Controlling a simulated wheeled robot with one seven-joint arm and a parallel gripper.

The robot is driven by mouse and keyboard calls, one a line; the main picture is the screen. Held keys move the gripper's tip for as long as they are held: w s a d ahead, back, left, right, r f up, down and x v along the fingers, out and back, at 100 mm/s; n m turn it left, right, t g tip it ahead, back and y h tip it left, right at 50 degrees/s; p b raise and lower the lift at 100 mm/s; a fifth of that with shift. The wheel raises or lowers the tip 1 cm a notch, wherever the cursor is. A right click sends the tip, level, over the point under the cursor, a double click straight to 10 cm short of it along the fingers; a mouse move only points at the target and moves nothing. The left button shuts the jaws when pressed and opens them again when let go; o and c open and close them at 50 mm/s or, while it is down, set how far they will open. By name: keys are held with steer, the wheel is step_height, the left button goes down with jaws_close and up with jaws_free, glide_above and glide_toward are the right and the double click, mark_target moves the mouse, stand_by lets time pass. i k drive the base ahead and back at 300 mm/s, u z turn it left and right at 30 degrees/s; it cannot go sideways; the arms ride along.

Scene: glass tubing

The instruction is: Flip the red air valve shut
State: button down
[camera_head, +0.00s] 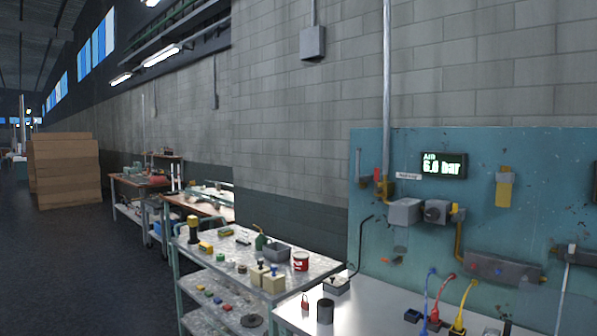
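A small red lever (377,174) stands upright on the left part of the teal wall panel (520,150). It is beside the lower end of a grey vertical pipe (387,90), above a yellow pipe fitting (383,188). The lever looks in line with the pipe. A lit display (443,165) to its right reads "AIR" and about 6.0 bar. A small white label (408,176) sits between them, its text too small to read. My gripper is not in view.
A white bench (375,310) below the panel holds a dark cup (325,310), a red padlock-like item (305,301) and colored cables (445,290). Left of it stands a cluttered metal cart (215,262). Cardboard boxes (65,170) stand far left; the dark floor (80,270) is clear.

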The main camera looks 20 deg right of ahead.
mark_target(377, 190)
steer(key=z, duration=0.05)
steer(key=i, duration=1.9)
steer(key=z, duration=0.25)
